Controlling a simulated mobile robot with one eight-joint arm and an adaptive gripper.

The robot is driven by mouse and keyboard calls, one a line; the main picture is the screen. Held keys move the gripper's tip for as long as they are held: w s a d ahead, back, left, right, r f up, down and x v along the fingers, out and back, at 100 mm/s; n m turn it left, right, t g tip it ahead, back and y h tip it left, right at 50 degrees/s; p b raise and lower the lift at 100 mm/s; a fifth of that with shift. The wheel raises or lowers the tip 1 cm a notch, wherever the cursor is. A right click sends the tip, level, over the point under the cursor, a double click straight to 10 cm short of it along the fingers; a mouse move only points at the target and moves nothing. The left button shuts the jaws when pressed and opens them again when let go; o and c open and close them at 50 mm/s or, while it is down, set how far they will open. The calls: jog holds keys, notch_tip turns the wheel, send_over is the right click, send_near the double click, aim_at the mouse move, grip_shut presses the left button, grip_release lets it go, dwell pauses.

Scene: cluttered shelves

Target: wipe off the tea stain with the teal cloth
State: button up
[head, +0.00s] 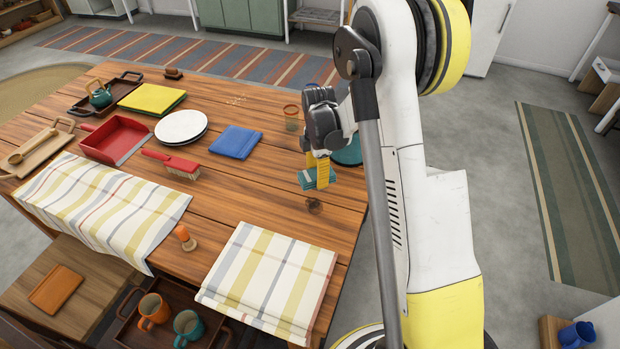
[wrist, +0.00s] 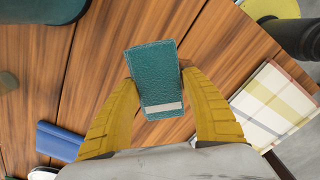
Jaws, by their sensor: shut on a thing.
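My gripper (head: 318,174) is shut on a folded teal cloth (head: 306,180), holding it over the right part of the wooden table. In the wrist view the cloth (wrist: 155,92) sits between the two yellow fingers (wrist: 157,77), with a pale strip near its lower edge. The tea stain (head: 314,206) is a small dark mark on the table, just in front of the cloth in the head view. The cloth looks slightly above the wood. I cannot make out the stain in the wrist view.
A glass (head: 291,118) and a teal round dish (head: 349,152) stand close behind my gripper. A blue folded cloth (head: 236,142), white plates (head: 181,127) and a red brush (head: 172,164) lie to the left. A checked cloth (head: 270,280) covers the front edge. Wood around the stain is clear.

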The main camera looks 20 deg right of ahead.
aim_at(309, 214)
jog(key=shift+w+d+f+n, duration=0.15)
jog(key=shift+d+f+n, duration=0.15)
jog(key=shift+n, duration=0.1)
jog(key=shift+f+b, duration=1.75)
jog(key=shift+f, duration=1.05)
jog(key=shift+f+b, duration=0.55)
jog(key=shift+f, duration=0.05)
jog(key=shift+s+a+r, duration=0.1)
jog(key=shift+s+a, duration=0.9)
jog(key=shift+s+a+b, duration=0.6)
jog(key=shift+s+a, duration=1.35)
jog(key=shift+f, duration=0.2)
jog(key=shift+b, duration=0.3)
jog(key=shift+c, duration=0.5)
